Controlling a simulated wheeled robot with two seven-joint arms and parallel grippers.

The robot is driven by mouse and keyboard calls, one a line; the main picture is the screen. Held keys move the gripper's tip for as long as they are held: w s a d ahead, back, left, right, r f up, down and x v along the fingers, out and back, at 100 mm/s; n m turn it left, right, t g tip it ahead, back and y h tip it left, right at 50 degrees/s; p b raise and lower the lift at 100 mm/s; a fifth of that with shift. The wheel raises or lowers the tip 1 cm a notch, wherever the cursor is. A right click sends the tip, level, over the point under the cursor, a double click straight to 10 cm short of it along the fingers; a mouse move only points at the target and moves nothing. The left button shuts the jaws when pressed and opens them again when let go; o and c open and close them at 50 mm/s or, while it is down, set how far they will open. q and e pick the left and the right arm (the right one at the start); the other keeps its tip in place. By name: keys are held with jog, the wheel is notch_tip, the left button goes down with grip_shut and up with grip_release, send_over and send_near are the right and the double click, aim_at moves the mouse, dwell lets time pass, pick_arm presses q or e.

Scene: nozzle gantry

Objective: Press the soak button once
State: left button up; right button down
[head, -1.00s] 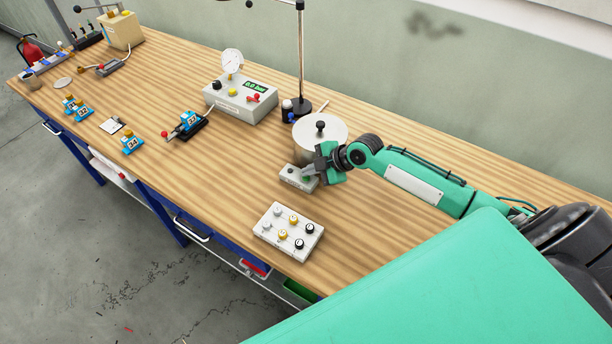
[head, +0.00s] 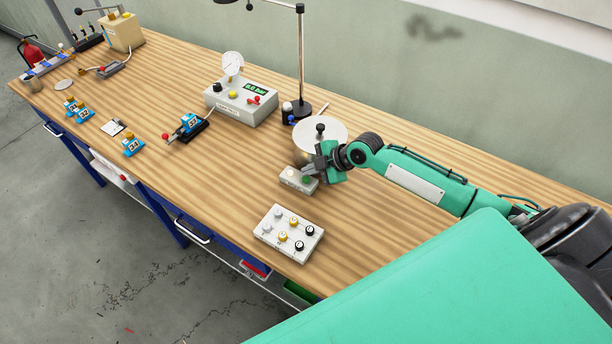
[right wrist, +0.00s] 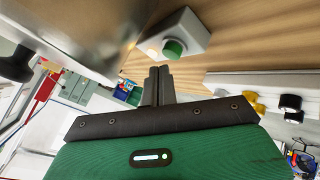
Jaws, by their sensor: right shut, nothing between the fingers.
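The soak button is a round green button (head: 306,180) on a small grey box (head: 296,187) beside the steel pot. A pale, lit-looking lamp (head: 290,172) sits on the same box. In the right wrist view the green button (right wrist: 174,48) and the cream lamp (right wrist: 152,51) both show clearly on the box (right wrist: 187,30). My right gripper (head: 308,171) is shut and empty, close to the box. In the right wrist view its fingertips (right wrist: 160,70) appear just short of the green button, with a small gap. My left gripper is not in view.
The steel pot (head: 312,143) with a black knob stands right behind the box. A white tray (head: 270,246) with several capped nozzles lies in front. A gauge box (head: 240,112) and a lamp pole (head: 300,60) stand farther back. Bare wood lies left of the box.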

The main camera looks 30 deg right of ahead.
aim_at(310, 180)
jog(key=shift+r, duration=0.1)
notch_tip(310, 180, up, 5)
jog(key=p, duration=0.3)
dwell(0.4)
dwell(0.8)
